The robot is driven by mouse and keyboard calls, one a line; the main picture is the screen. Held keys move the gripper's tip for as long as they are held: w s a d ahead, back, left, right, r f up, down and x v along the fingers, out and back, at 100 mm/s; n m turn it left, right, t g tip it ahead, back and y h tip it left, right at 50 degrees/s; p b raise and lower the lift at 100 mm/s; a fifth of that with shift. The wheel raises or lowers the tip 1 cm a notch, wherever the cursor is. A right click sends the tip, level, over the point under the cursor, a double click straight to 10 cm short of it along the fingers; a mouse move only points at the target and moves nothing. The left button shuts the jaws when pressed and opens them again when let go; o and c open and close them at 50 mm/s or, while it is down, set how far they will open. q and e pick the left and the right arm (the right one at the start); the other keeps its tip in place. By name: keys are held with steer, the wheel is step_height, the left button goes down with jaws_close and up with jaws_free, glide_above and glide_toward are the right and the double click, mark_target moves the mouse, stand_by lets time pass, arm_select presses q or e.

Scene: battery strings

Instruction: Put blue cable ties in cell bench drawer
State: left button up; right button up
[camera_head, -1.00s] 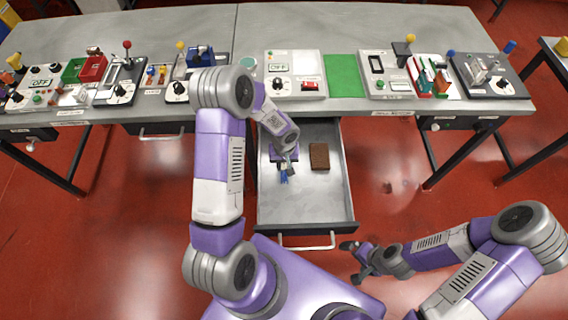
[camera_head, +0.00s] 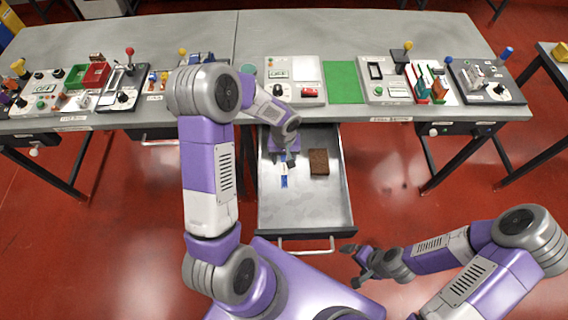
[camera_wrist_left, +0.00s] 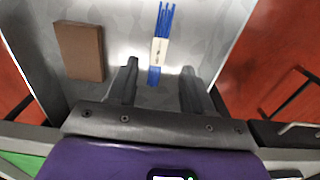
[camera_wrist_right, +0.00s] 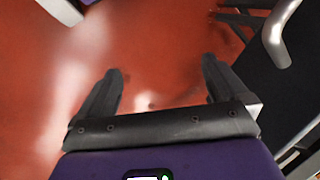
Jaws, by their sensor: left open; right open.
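The blue cable ties (camera_wrist_left: 159,48) form a thin bundle with a white band and lie on the floor of the open drawer; they also show in the head view (camera_head: 284,181). The drawer (camera_head: 307,208) is pulled out below the bench. My left gripper (camera_wrist_left: 158,80) is open and inside the drawer area, its fingers on either side of the near end of the ties and not closed on them; it shows in the head view (camera_head: 285,160). My right gripper (camera_wrist_right: 160,82) is open and empty over the red floor, right of the drawer front; it also shows in the head view (camera_head: 354,262).
A brown block (camera_head: 319,161) lies in the drawer to the right of the ties. The grey bench (camera_head: 350,30) carries several device panels and a green mat (camera_head: 344,82). The drawer handle (camera_head: 305,248) sticks out at the front. The drawer's front half is clear.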

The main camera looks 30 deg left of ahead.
arm_select(q)
steer(key=shift+r, duration=1.95)
